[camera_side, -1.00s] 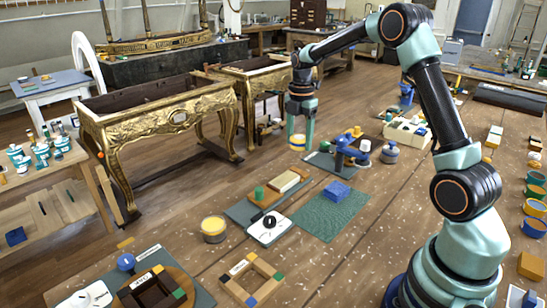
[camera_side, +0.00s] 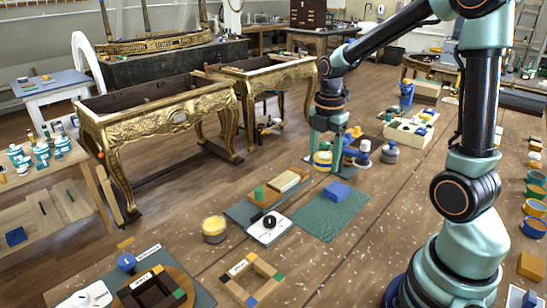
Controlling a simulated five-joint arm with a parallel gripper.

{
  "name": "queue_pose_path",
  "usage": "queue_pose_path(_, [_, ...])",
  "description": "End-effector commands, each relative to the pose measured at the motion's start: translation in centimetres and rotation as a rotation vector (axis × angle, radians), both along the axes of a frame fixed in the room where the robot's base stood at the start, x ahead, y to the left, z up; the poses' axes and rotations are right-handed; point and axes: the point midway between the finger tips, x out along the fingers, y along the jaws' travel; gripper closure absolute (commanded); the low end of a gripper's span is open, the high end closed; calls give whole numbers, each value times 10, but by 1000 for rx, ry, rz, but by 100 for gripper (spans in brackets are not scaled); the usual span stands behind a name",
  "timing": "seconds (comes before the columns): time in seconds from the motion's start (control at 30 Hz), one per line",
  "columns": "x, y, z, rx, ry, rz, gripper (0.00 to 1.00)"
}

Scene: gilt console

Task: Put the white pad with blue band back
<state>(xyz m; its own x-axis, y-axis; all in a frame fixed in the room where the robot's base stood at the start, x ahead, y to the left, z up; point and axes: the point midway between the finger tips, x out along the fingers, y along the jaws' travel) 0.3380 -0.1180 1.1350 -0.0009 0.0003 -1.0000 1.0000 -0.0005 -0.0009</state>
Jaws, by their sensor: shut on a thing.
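My gripper (camera_side: 323,148) points down at the back of the bench, left of a blue device (camera_side: 345,150) with a yellow knob. It is shut on a small round pale piece (camera_side: 322,160) with yellow showing on its side. The piece is low, close to the dark mat (camera_side: 312,168) under the device; I cannot tell whether it touches. I cannot make out clearly whether it is the white pad with blue band. A white round part (camera_side: 365,145) shows at the right side of the device.
A compartmented white tray (camera_side: 410,133) is to the right. Coloured pots (camera_side: 534,208) line the right edge.

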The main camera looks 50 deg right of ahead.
Motion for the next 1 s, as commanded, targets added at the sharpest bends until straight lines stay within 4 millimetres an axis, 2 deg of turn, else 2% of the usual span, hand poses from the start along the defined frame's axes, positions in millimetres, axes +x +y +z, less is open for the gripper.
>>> queue_pose_path(0.03, [-2, 1, -14, 3, 8, 0, 96])
queue_pose_path(0.2, [-1, 0, -56, 3, 7, 0, 96])
queue_pose_path(0.4, [-1, 0, -97, 2, 6, 0, 96])
queue_pose_path(0.67, [0, 0, -118, 0, 1, 0, 96])
queue_pose_path(0.9, [0, 0, -147, 1, 2, 0, 96])
queue_pose_path(1.0, [0, 0, -151, 0, -1, 0, 96])
